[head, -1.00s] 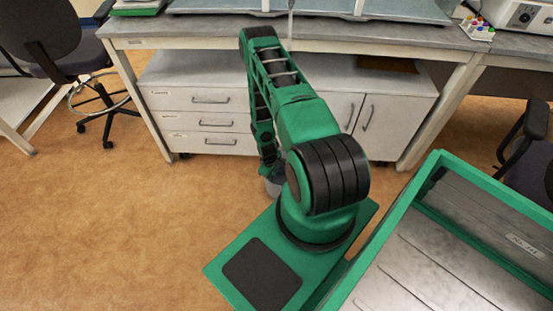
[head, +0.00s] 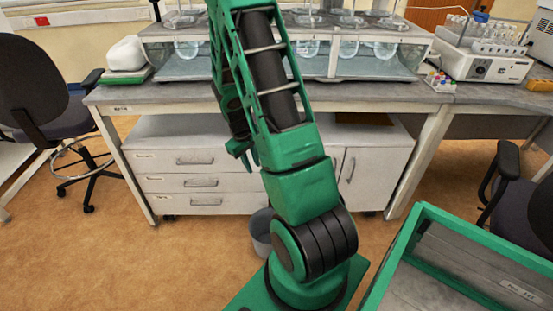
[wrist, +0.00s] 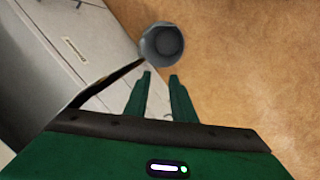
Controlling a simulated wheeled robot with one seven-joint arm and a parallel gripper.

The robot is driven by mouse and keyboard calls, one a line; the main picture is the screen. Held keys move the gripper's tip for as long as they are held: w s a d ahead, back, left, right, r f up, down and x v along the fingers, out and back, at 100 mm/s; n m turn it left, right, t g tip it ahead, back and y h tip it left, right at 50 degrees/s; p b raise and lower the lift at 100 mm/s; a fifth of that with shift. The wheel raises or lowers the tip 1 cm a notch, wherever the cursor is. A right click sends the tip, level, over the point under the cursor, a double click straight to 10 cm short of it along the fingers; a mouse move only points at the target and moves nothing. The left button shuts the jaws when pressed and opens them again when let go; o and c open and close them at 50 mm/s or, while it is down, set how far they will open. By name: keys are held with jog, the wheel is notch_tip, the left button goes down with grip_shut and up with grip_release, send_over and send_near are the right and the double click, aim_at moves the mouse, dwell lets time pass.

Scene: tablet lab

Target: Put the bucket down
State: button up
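The grey bucket (head: 261,232) stands upright on the floor in front of the low cabinet, partly hidden behind my arm in the head view. The wrist view looks down into the bucket (wrist: 162,45), which appears empty, just beyond the fingertips. My gripper (wrist: 160,74) has its two green fingers apart with nothing between them. In the head view my gripper (head: 243,150) is above the bucket, clear of it, in front of the cabinet drawers.
A white cabinet (head: 200,184) with drawers stands under the lab bench (head: 360,96). Glassware and instruments sit on the bench. A dark office chair (head: 35,95) is at the left, another at the right. My green-framed tray is at lower right. Open brown floor (head: 120,265) lies at left.

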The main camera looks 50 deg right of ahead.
jog(key=s+a+r+m, duration=0.1)
jog(key=s+a+r, duration=0.25)
jog(key=r, duration=0.65)
jog(key=s+a+r+m+y, duration=0.1)
jog(key=s+a+r, duration=0.4)
jog(key=s, duration=0.5)
jog(key=s+a+r+m+y, duration=0.1)
jog(key=s+a+r+m, duration=0.2)
jog(key=s+a+r, duration=0.3)
jog(key=s+r, duration=0.4)
jog(key=shift+s+a+r+y, duration=0.15)
jog(key=shift+s+r+y, duration=0.15)
jog(key=shift+s, duration=0.1)
